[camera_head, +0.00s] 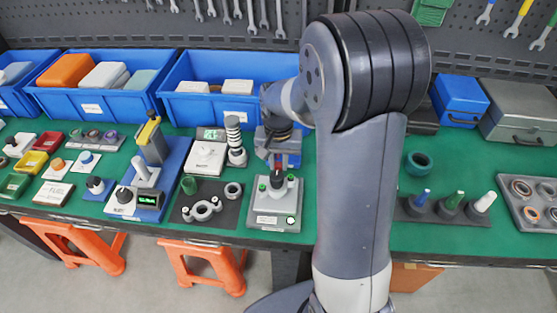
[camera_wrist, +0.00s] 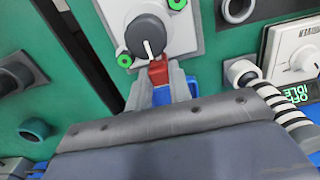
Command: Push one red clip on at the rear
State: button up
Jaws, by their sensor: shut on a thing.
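A light grey fixture (camera_head: 267,222) stands near the bench's front edge in the head view. On it is a dark round part (camera_wrist: 148,36) with a white mark, shown from above in the wrist view. Green clips (camera_wrist: 124,60) sit by its sides. My gripper (camera_head: 278,163) is over the fixture's rear side. It is shut on a red clip (camera_wrist: 158,71), which shows between the fingertips at the edge of the round part. I cannot tell whether the clip touches the part or stands just behind it.
Left of the fixture is a dark plate (camera_head: 211,217) with rings. Behind that are a white device (camera_head: 205,158) with a dial and a striped post (camera_head: 235,140). Blue bins (camera_head: 98,105) line the back. Right of my arm are a dark teal ring (camera_head: 418,164) and a peg rack (camera_head: 446,212).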

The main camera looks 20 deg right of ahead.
jog(key=shift+f+b, duration=1)
jog(key=shift+f, duration=0.5)
jog(key=o, duration=1)
jog(key=shift+r, duration=0.15)
jog(key=shift+r+p, duration=2.85)
jog(key=shift+r, duration=0.6)
jog(key=shift+f, duration=0.15)
notch_tip(320, 180, down, 7)
jog(key=b, duration=0.6)
jog(key=shift+r, duration=0.2)
